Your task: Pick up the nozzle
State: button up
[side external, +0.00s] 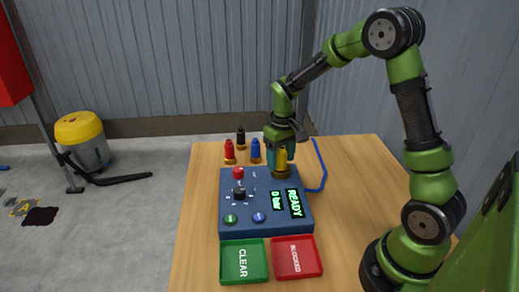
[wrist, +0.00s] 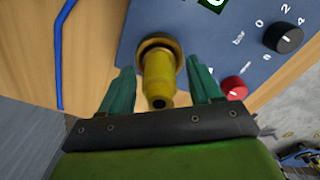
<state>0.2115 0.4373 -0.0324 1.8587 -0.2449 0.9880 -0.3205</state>
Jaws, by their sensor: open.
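The yellow nozzle (side external: 281,161) stands upright in a brass ring at the back right corner of the blue control box (side external: 232,211). In the wrist view the nozzle (wrist: 159,76) lies between the two teal fingers of my gripper (wrist: 158,88). The fingers are apart, one on each side of it, with a visible gap on both sides. In the side view my gripper (side external: 279,150) is right at the nozzle and partly hides it.
Red (side external: 229,151), black (side external: 241,137) and blue (side external: 255,150) nozzle-like pieces stand behind the box. A blue hose (side external: 322,170) curves at right. Green (side external: 244,262) and red (side external: 297,258) trays lie in front. The box has knobs and a display reading READY, 0 bar.

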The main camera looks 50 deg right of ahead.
grip_shut()
dwell(0.4)
